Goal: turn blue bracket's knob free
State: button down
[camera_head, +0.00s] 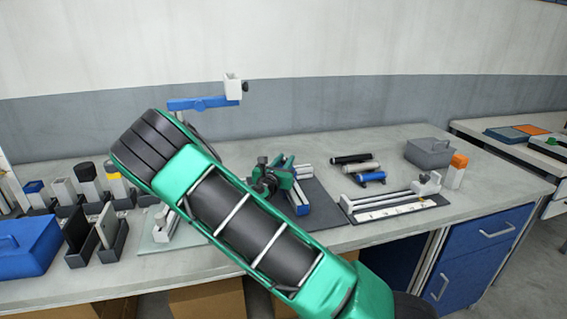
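A blue bracket (200,103) stands out level above the bench at the back left. A white block (232,88) sits at its right end, and a small dark knob (246,87) sticks out on that block's right side. The knob is too small to tell how tight it is. My own green and black arm crosses the foreground from lower right to upper left and hides what is below the bracket's left part. I see nothing touching the knob.
A ruled rail (395,210), dark and blue cylinders (370,177) and a grey box (429,152) lie to the right. A blue case (25,248) and several small holders crowd the left.

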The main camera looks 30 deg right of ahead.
jog(key=shift+n+t+y, duration=0.4)
jog(key=shift+t, duration=0.1)
jog(key=n+t+y, duration=0.3)
jog(key=y, duration=0.1)
jog(key=shift+d+n+y, duration=0.1)
jog(key=shift+n+y, duration=0.3)
jog(key=shift+w+r+n+t+y, duration=0.15)
jog(key=shift+n+t+y, duration=0.75)
jog(key=shift+y, duration=0.6)
jog(key=shift+n+y, duration=0.5)
jog(key=shift+y, duration=0.1)
jog(key=shift+n+y, duration=0.3)
jog(key=shift+y, duration=0.1)
jog(key=c, duration=1.5)
grip_release()
